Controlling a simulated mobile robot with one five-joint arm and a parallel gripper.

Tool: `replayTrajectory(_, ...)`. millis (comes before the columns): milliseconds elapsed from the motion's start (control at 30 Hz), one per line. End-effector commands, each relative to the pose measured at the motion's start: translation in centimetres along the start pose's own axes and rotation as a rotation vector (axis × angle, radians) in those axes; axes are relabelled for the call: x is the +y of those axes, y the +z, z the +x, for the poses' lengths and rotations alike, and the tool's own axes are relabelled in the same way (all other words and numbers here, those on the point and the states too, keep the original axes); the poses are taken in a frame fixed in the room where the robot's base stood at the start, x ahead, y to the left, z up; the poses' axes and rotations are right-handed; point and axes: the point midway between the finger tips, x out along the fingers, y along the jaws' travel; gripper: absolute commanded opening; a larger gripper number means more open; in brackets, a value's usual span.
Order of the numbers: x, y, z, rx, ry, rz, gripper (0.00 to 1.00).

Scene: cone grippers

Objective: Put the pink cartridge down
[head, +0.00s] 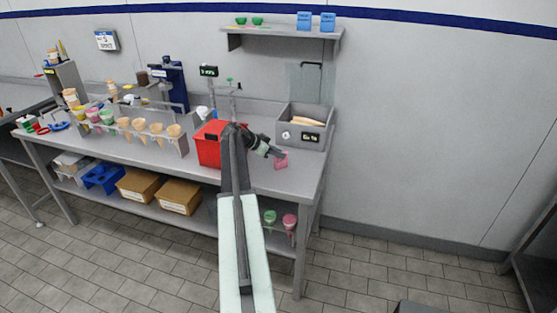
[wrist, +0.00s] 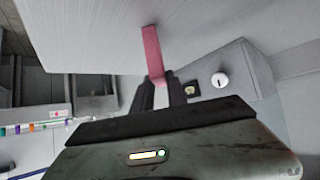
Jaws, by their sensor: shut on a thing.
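The pink cartridge (head: 281,161) is at the tip of my gripper (head: 277,153), over the right part of the grey workbench top (head: 300,178). In the wrist view, the pink cartridge (wrist: 153,52) sticks out as a long strip from between the two dark fingers of my gripper (wrist: 160,84), which are shut on it. Its far end lies against the pale bench surface (wrist: 90,40) in that picture. I cannot tell whether it touches the bench or hangs just above it.
A red box (head: 208,148) stands left of my gripper. A grey bin (head: 301,126) stands behind it, also in the wrist view (wrist: 262,68). Cones in a rack (head: 180,146) line the bench's left part. The bench's front right corner is clear.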

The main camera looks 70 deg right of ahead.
Motion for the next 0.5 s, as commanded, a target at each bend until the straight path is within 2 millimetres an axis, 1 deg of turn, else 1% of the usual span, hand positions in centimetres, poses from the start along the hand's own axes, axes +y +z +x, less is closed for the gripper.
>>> replayTrajectory(167,0.03,-0.17,-0.08,0.000,0.001,0.000,0.00)
replayTrajectory(300,0.04,0.21,0.23,0.000,0.001,0.001,0.00)
replayTrajectory(333,0.04,0.12,0.16,0.000,0.001,0.001,0.23)
replayTrajectory(400,0.05,0.06,0.13,0.000,0.001,0.001,0.40)
replayTrajectory(500,0.05,0.05,0.13,0.000,0.001,0.001,0.40)
